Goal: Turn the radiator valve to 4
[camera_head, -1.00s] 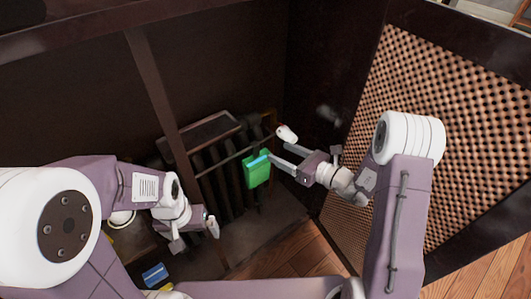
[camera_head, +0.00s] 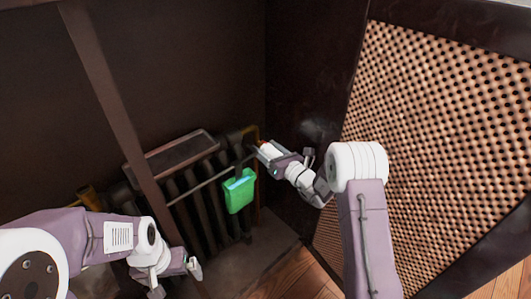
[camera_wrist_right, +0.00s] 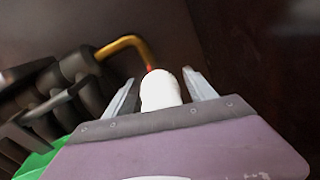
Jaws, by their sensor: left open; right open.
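The white radiator valve head (camera_head: 268,149) is at the right end of the dark radiator (camera_head: 184,203). In the right wrist view the valve head (camera_wrist_right: 160,92) lies between the two fingers of my right gripper (camera_wrist_right: 160,76), with a gap visible at the left. My right gripper is open around it; it also shows in the head view (camera_head: 264,151). The valve's number marks cannot be read. My left gripper (camera_head: 177,279) is open and empty, low in front of the radiator's left part, away from the valve.
A green container (camera_head: 239,191) hangs on the radiator's front, just left of the valve. A yellow-brown pipe (camera_wrist_right: 125,42) bends down to the valve. A perforated panel (camera_head: 430,140) stands at the right. A dark post (camera_head: 110,100) crosses in front at the left.

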